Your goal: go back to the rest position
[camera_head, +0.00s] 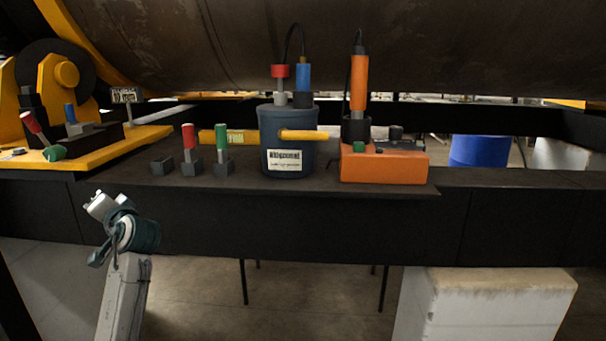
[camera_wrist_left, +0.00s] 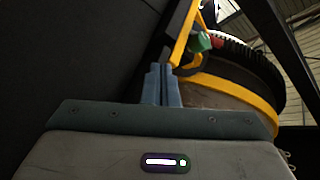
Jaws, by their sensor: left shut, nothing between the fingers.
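My left gripper (camera_wrist_left: 161,82) shows in the left wrist view with its two blue-grey fingers together and nothing between them. In the head view my left arm rises from the bottom left, and its wrist end is in front of the dark bench's (camera_head: 300,225) front face, apart from the objects on top. The fingertips are not clear in the head view. My right gripper is in neither view.
On the bench stand a blue-grey canister (camera_head: 289,139), an orange box (camera_head: 385,164), a red-handled tool (camera_head: 189,137) and a green-handled tool (camera_head: 221,138). A yellow machine (camera_head: 110,150) is at left. A pale block (camera_head: 490,305) stands below right. Open floor shows below the bench.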

